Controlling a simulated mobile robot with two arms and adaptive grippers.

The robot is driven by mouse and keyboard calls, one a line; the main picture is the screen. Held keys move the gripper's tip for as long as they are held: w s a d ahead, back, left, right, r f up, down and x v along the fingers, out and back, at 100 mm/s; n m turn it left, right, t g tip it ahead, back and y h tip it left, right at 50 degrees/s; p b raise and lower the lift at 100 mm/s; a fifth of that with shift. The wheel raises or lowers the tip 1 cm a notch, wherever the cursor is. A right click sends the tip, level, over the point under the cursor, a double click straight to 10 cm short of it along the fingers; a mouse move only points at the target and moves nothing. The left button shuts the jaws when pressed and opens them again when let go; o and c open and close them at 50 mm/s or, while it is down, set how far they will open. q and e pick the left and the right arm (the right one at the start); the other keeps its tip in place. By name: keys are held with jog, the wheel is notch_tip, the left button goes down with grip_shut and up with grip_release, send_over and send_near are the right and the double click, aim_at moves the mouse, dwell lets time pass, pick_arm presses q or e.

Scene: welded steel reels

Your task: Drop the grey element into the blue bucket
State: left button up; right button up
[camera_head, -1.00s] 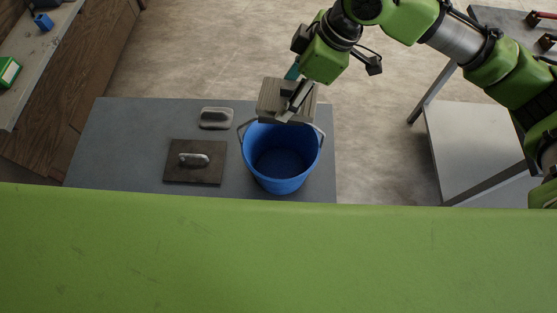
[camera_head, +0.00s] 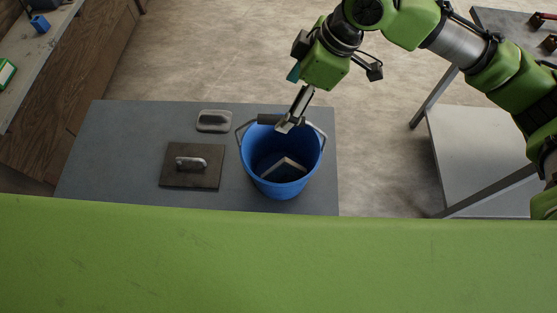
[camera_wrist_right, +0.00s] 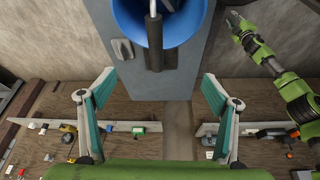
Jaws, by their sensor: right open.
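The blue bucket (camera_head: 258,160) stands upright on the grey table, its handle out over the rim. A grey block-like element (camera_head: 284,169) lies tilted inside it, partly in shadow. My right gripper (camera_head: 286,125) is above the bucket's far rim, open and empty. In the right wrist view its two teal fingers (camera_wrist_right: 152,100) are wide apart with nothing between them. The bucket (camera_wrist_right: 190,32) shows at the top of that view, with its dark handle grip (camera_wrist_right: 154,58).
A dark square plate with a metal handle (camera_head: 205,178) and a small grey float-like tool (camera_head: 213,121) lie left of the bucket on the table (camera_head: 110,150). A side bench (camera_head: 470,150) stands at right. A shelf with small items (camera_head: 35,50) is at left.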

jog(key=v, duration=1.2)
